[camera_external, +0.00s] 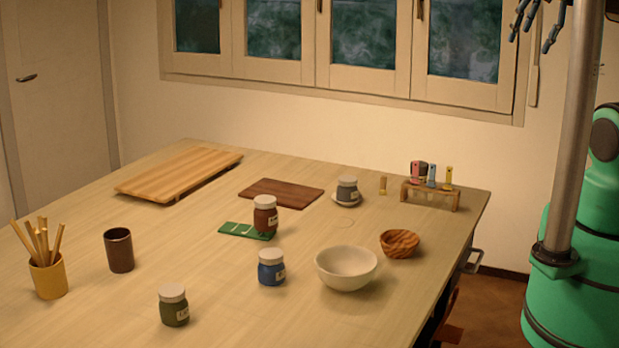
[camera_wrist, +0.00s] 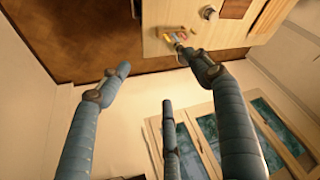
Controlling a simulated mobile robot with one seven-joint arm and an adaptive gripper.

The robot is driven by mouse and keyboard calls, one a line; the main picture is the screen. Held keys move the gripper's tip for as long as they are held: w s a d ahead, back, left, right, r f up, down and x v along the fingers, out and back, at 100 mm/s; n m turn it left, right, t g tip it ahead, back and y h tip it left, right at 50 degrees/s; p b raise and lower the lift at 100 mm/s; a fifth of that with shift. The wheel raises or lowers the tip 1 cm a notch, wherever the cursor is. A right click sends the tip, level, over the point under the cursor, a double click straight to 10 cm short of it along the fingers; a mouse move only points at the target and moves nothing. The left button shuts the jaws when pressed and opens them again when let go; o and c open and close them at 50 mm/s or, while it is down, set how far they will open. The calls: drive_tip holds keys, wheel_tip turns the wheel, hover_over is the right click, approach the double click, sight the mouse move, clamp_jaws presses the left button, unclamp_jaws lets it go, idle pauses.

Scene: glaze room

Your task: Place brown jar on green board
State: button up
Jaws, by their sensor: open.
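The brown jar (camera_external: 265,217) has a pale lid and a small label and stands upright near the middle of the table. Its base overlaps the right end of the flat green board (camera_external: 234,229) and appears to rest on it; the jar hides part of that end. My gripper (camera_external: 535,25) is at the top right, high up and far from the jar, with nothing in it. In the wrist view its fingers (camera_wrist: 158,72) are spread wide and empty. I cannot make out the brown jar or the green board in the wrist view.
A blue jar (camera_external: 271,268), a cream bowl (camera_external: 346,270) and a dark green jar (camera_external: 173,308) stand in front. A grey jar (camera_external: 347,188), a dark board (camera_external: 281,192) and a small rack (camera_external: 431,192) are behind. A wooden bowl (camera_external: 399,243) is at right.

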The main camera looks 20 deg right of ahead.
drive_tip(key=shift+s+d+f, duration=0.25)
drive_tip(key=shift+s+d, duration=0.05)
drive_tip(key=shift+s, duration=0.3)
drive_tip(key=shift+s+d+f, duration=0.2)
drive_tip(key=shift+s+d, duration=0.05)
drive_tip(key=shift+s, duration=0.35)
wheel_tip(320, 180, down, 18)
drive_tip(key=b, duration=1.7)
drive_tip(key=shift+r+b, duration=0.15)
drive_tip(key=shift+b, duration=0.25)
